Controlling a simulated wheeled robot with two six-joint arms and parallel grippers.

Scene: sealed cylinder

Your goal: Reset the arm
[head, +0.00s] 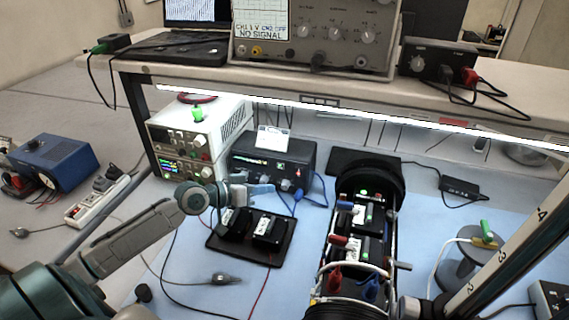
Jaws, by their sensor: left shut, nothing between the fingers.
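My left arm comes in from the lower left. Its gripper (268,188) is shut and empty, in front of the black power box and above the back edge of a black tray (253,258). The tray holds two small black blocks, the left block (235,224) and the right block (270,231). The black cylinder assembly (372,180) lies to the right, apart from the gripper, with modules and red and blue clips inside its open frame. My right gripper does not show.
A white power supply (200,140) and a black box (272,160) stand behind the left gripper. An overhead shelf (440,98) carries an oscilloscope (315,35). Loose cables cross the blue mat (300,250). A grey spool (455,275) stands on the right.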

